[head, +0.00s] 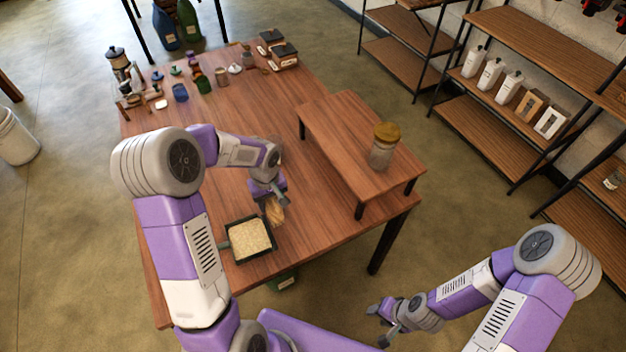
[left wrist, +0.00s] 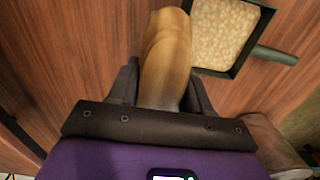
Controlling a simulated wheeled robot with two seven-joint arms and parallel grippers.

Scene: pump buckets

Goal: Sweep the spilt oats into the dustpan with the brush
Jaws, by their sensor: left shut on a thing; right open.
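My left gripper (head: 271,203) is shut on the brush (head: 274,211), a tan, wood-coloured, rounded piece. The brush (left wrist: 166,55) also shows between the fingers in the left wrist view; no bristles are visible. The dark square dustpan (head: 257,257) lies on the table just front-left of the brush, its short handle pointing left. Pale oats (head: 250,238) cover its inside. In the left wrist view the dustpan (left wrist: 254,45) is right beside the brush; I cannot tell if they touch. My right gripper (head: 379,326) is open and empty, off the table's front right.
A low wooden riser (head: 345,130) on the table's right carries a glass jar (head: 381,150) with a golden lid. Several small jars and containers stand at the table's far end. Shelves (head: 490,90) stand at the right. The table's middle is clear.

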